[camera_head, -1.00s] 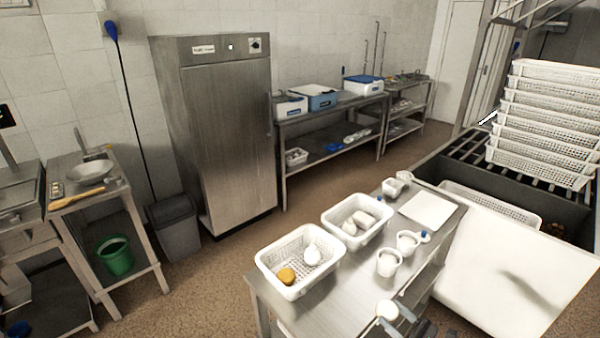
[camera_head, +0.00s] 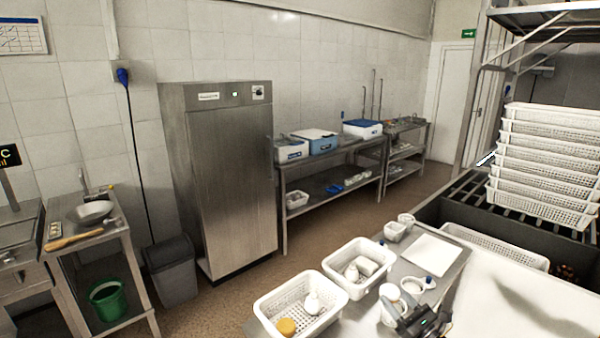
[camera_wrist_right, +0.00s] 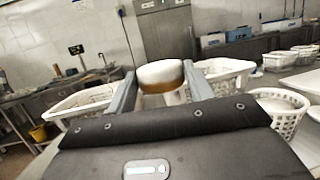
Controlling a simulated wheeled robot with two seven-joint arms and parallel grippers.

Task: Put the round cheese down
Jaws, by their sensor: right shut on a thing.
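The round cheese (camera_head: 389,291), white with a golden-brown lower edge, is held between the two fingers of my right gripper (camera_head: 399,302). In the right wrist view the cheese (camera_wrist_right: 161,74) sits between the fingertips of the gripper (camera_wrist_right: 161,86), which are shut on it. In the head view the cheese overlaps a white perforated cup (camera_head: 388,318) on the steel table (camera_head: 440,272); I cannot tell how high above it. My left gripper is not in view.
A near white basket (camera_head: 268,307) holds an orange piece (camera_head: 286,327) and a white pear-shaped piece (camera_head: 312,303). A second basket (camera_head: 333,276) holds white pieces. Another cup (camera_head: 413,287) and a white board (camera_head: 431,252) are on the table. Stacked baskets (camera_head: 545,165) stand right.

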